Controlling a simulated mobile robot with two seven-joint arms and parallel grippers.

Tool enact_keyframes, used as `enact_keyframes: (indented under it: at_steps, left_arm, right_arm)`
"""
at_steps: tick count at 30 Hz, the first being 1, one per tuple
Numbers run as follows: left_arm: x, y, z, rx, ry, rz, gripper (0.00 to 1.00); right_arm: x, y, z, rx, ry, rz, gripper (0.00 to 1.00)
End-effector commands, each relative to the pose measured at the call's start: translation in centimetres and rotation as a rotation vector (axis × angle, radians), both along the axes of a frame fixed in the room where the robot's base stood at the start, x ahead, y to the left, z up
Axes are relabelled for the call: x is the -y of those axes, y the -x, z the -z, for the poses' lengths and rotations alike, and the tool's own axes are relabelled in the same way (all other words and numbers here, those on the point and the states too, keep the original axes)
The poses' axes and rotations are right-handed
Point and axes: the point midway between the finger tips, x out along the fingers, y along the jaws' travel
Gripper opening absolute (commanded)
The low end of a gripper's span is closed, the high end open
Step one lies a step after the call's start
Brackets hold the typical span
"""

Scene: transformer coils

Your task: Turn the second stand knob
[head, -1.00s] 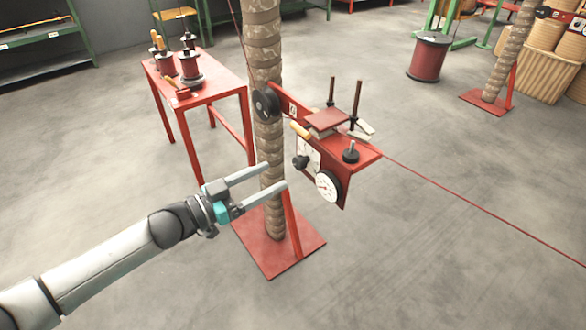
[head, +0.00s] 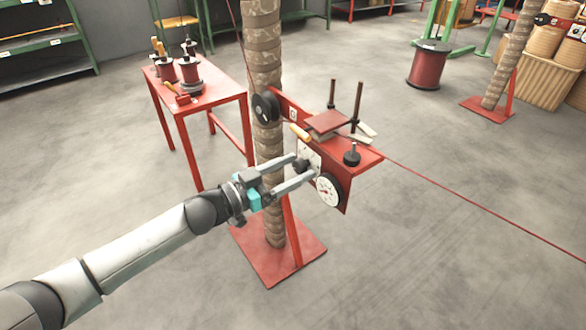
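A red stand bracket (head: 362,162) is mounted on a brown wrapped post in the middle of the head view. Its front face carries a small black knob (head: 301,164) in front of a white scale plate, and a round white dial (head: 327,190) below right. Another black knob (head: 351,156) stands on top of the bracket. My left gripper (head: 304,167) is open, with its two fingers reaching to either side of the front knob. I cannot tell whether they touch it. The fingers partly hide the front knob and the scale plate. My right gripper is out of view.
A red table (head: 216,94) with spools stands behind left. The post's red base plate (head: 263,263) lies below my arm. A red wire (head: 450,196) runs from the bracket to the lower right. A red drum (head: 428,66) and another post stand at the back right.

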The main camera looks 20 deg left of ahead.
Motion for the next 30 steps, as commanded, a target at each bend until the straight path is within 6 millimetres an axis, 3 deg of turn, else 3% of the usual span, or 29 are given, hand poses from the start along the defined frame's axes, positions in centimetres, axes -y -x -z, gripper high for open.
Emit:
enact_keyframes:
  at_steps: [2,17,30]
  left_arm:
    - [0.00,0.02,0.01,0.000,0.000,0.000,0.58]
    - [0.00,0.05,0.03,0.000,0.000,0.001,0.02]
    - [0.01,0.06,-0.02,0.024,-0.031,0.001,0.00]
  right_arm:
    - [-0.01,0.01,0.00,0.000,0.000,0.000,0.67]
    - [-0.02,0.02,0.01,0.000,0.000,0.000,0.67]
    - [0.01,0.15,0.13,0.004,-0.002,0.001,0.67]
